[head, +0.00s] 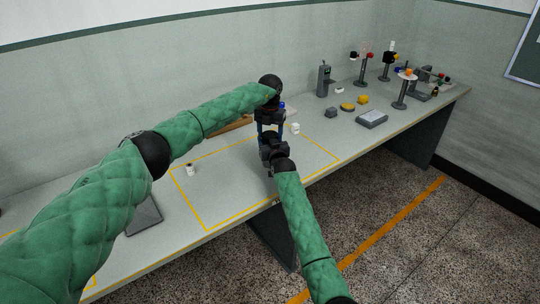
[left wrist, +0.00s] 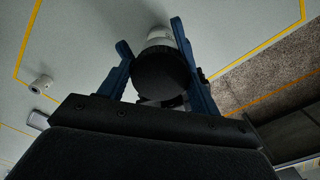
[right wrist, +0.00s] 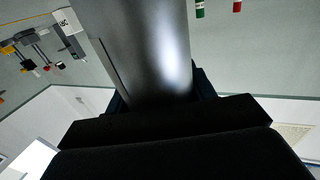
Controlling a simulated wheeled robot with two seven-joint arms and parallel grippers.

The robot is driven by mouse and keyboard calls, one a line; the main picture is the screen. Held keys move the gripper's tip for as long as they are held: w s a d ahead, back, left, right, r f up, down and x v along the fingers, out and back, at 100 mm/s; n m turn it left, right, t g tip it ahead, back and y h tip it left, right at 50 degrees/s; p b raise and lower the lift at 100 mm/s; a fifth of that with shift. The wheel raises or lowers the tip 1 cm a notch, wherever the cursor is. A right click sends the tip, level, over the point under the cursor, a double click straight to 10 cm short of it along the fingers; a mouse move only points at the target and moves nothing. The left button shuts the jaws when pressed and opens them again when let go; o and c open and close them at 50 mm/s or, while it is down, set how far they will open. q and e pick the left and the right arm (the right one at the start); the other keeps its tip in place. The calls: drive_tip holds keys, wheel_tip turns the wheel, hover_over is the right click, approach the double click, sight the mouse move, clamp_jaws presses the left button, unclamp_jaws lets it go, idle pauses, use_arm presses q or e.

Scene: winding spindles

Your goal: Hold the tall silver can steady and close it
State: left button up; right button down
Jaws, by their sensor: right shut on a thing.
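The tall silver can shows as a large grey cylinder (right wrist: 150,45) in the right wrist view, between the jaws of my right gripper (head: 271,150), which is shut on it. In the head view the can is mostly hidden by my grippers. My left gripper (head: 271,131) is right above the right one, with its blue fingers pointing down. In the left wrist view a round black cap (left wrist: 162,77) lies between these fingers, with a pale silver cylinder (left wrist: 158,33) beyond it. The fingers stand on either side and look open. I cannot tell whether the cap is fully seated.
A small white container (head: 190,170) stands inside the yellow outline, left of the grippers; another (head: 295,128) stands to their right. A dark flat block (head: 145,214) lies at the left. Grey apparatus (head: 323,80), a grey box (head: 371,119) and several stands occupy the bench's right end.

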use_arm(q)
drive_tip(key=shift+o, duration=1.3)
drive_tip(key=shift+r, duration=2.25)
drive_tip(key=shift+c, duration=0.4)
drive_tip(key=shift+r+n, duration=1)
drive_tip(key=shift+r, duration=0.75)
drive_tip(key=shift+f, duration=0.15)
